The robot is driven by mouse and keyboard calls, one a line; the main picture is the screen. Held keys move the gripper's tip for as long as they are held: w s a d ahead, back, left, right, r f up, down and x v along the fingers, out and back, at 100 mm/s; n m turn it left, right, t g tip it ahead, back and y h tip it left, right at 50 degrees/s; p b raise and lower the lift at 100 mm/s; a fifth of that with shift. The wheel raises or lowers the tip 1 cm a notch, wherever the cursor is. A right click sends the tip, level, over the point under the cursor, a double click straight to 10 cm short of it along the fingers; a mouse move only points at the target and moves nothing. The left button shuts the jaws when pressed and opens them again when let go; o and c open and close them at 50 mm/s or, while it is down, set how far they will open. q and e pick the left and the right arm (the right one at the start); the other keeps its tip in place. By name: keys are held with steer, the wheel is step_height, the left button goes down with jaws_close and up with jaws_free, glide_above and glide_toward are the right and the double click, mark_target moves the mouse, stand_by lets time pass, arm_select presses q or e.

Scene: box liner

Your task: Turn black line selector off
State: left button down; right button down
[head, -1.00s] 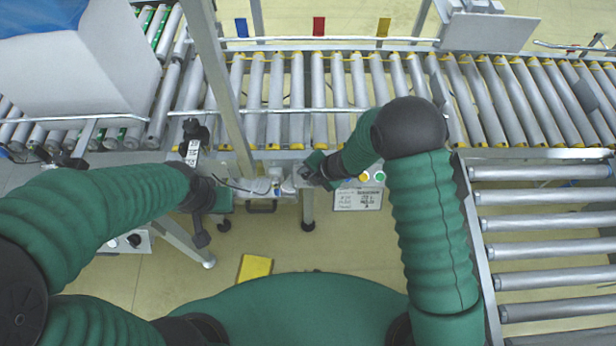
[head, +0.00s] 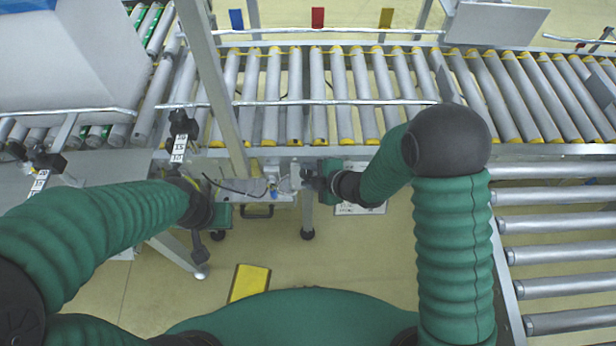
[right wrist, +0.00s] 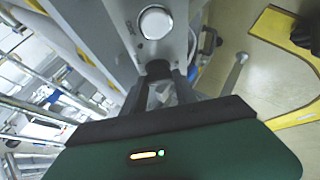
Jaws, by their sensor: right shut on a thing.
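My right gripper (head: 311,180) is at the panel under the front edge of the roller conveyor, its arm coming in from the right. In the right wrist view, its fingers (right wrist: 160,84) are closed around a small black knob (right wrist: 158,68), which looks like the black line selector. A round silver knob or button (right wrist: 155,22) sits on the same grey panel, just beyond it. The selector is hidden by the gripper in the head view, and its turn position cannot be read. My left gripper (head: 197,212) is by the conveyor's front at the left, its fingers unclear.
The roller conveyor (head: 302,95) runs across the back, with a metal post (head: 220,90) in front. A large grey box (head: 85,60) stands at the left. More rollers (head: 560,225) lie at the right. A yellow block (head: 249,282) is on the floor.

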steer(key=shift+w+d, duration=0.15)
steer(key=shift+d, duration=0.1)
steer(key=c, duration=1.3)
jaws_free()
steer(key=o, duration=0.3)
steer(key=shift+o, duration=0.2)
steer(key=shift+a+r, duration=0.15)
steer(key=shift+a, duration=0.05)
